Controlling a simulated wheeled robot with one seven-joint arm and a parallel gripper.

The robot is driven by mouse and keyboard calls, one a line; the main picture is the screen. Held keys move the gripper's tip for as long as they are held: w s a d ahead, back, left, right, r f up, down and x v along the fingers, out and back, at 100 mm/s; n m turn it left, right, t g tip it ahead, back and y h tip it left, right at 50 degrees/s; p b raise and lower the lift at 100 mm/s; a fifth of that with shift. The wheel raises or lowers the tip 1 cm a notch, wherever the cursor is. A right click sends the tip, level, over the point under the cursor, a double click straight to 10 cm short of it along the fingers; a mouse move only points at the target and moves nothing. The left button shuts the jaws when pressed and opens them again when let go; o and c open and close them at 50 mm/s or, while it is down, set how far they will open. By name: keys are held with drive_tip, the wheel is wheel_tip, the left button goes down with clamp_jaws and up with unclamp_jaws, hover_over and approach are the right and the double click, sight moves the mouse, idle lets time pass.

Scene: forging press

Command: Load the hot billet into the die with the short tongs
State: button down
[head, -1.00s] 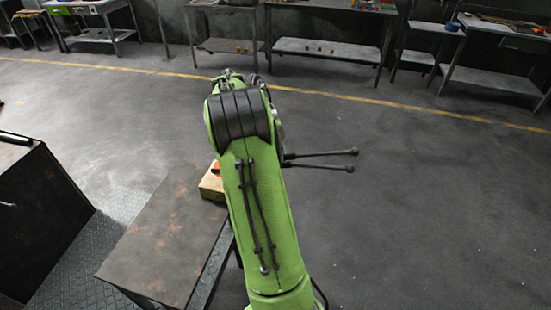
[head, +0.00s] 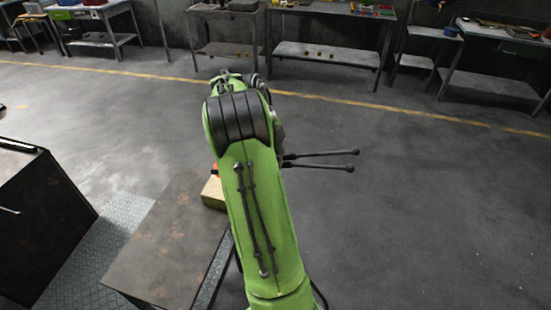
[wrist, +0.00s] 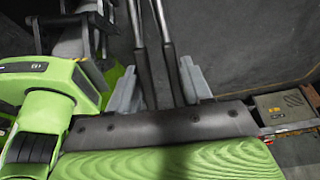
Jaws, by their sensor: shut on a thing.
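The short tongs show as two thin dark handles (head: 322,158) with knobbed ends, sticking out to the right of my green arm in the head view. In the wrist view the tong handles (wrist: 155,50) run between the grey fingers of my gripper (wrist: 160,92), which is shut on them. The tongs' jaws are hidden. A small orange-red patch (head: 215,168) shows on a pale tan block (head: 212,192), mostly behind my arm; I cannot tell whether it is the hot billet. I cannot make out the die.
A dark, rust-stained table (head: 165,240) stands left of my arm and carries the tan block. A dark cabinet-like body (head: 40,220) is at the far left, with tread plate (head: 85,260) between. Workbenches (head: 325,50) line the back wall. The floor at right is clear.

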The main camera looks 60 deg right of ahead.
drive_tip(key=s+d+b, duration=0.3)
drive_tip(key=s+b, duration=0.3)
drive_tip(key=s, duration=0.9)
drive_tip(key=shift+s+d, duration=0.15)
drive_tip(key=shift+s, duration=0.25)
